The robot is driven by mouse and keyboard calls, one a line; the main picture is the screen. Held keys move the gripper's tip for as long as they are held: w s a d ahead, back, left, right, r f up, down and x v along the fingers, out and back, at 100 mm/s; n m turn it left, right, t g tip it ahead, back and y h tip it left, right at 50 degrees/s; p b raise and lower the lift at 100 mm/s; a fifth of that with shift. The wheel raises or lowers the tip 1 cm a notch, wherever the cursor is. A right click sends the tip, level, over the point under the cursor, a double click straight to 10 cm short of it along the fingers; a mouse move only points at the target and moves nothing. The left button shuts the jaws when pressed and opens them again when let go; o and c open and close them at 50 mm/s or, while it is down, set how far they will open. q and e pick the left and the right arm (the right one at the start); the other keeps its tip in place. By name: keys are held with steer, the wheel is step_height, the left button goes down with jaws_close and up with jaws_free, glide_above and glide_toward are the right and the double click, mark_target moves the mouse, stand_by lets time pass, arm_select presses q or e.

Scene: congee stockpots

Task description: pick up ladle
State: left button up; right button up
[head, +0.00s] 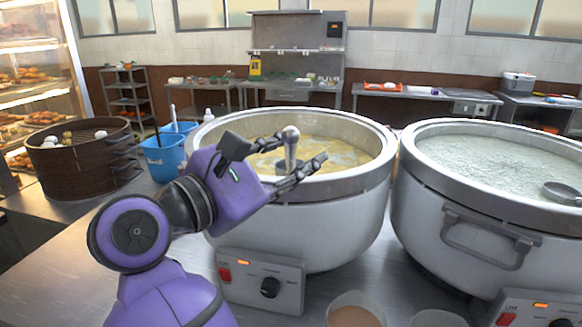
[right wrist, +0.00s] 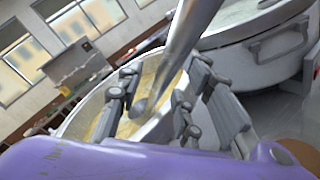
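A metal ladle (head: 291,145) stands steeply in the left stockpot (head: 300,235), its rounded handle end up. Its lower part is hidden behind my gripper and the pot rim. My right gripper (head: 272,160) is at that pot's near rim with its fingers spread apart. In the right wrist view the fingers (right wrist: 157,100) are open, with the ladle's shaft (right wrist: 180,50) passing across the gap between them. I cannot tell whether a finger touches it. My left gripper is not in view.
The left pot holds yellowish congee. A second stockpot (head: 480,222) with pale congee and another ladle (head: 563,192) stands close on the right. A bamboo steamer (head: 75,168) and blue containers (head: 165,158) are at left. Cups (head: 355,312) stand at the front edge.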

steer(key=shift+c, duration=0.9)
jaws_close()
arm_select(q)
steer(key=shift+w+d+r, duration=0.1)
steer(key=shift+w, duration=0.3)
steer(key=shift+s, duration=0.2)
